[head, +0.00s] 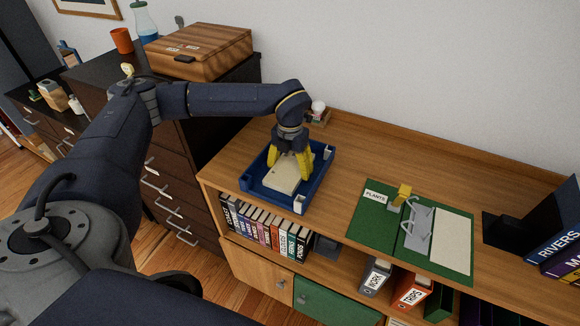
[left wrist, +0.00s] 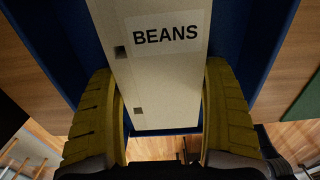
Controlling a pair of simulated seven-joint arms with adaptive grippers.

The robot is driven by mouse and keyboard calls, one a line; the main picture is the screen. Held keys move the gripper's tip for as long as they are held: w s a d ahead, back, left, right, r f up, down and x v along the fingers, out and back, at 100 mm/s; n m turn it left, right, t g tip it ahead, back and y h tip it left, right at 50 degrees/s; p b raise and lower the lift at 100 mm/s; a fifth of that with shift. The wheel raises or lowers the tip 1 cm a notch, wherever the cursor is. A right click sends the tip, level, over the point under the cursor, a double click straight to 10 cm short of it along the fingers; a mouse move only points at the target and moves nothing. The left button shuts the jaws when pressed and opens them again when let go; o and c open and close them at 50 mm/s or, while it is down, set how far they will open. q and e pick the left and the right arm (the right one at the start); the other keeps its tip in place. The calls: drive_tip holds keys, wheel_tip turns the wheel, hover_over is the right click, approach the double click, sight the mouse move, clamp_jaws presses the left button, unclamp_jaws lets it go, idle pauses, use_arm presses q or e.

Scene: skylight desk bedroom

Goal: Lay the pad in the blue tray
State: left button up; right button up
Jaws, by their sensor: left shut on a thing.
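The pad is a cream block labelled BEANS (left wrist: 165,75); it also shows in the head view (head: 284,178). It lies within the outline of the blue tray (head: 322,177) on the wooden shelf top. My left gripper (head: 291,165) reaches down over the tray with its yellow fingers shut on the pad. In the left wrist view the fingers (left wrist: 161,120) flank the pad's two long sides, and blue tray shows beyond it. I cannot tell whether the pad touches the tray floor. My right gripper is not in view.
An open green binder (head: 371,219) labelled PLANTS, with metal rings and a white sheet, lies right of the tray. A small potted item (head: 318,112) stands behind it. Dark drawers with a wooden box (head: 200,48) stand left. The shelf top behind the binder is clear.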

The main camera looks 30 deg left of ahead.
sight(290, 167)
use_arm(q)
drive_tip(key=shift+f, duration=0.1)
drive_tip(key=o, duration=1.4)
wheel_tip(290, 167, up, 12)
drive_tip(key=shift+r, duration=0.15)
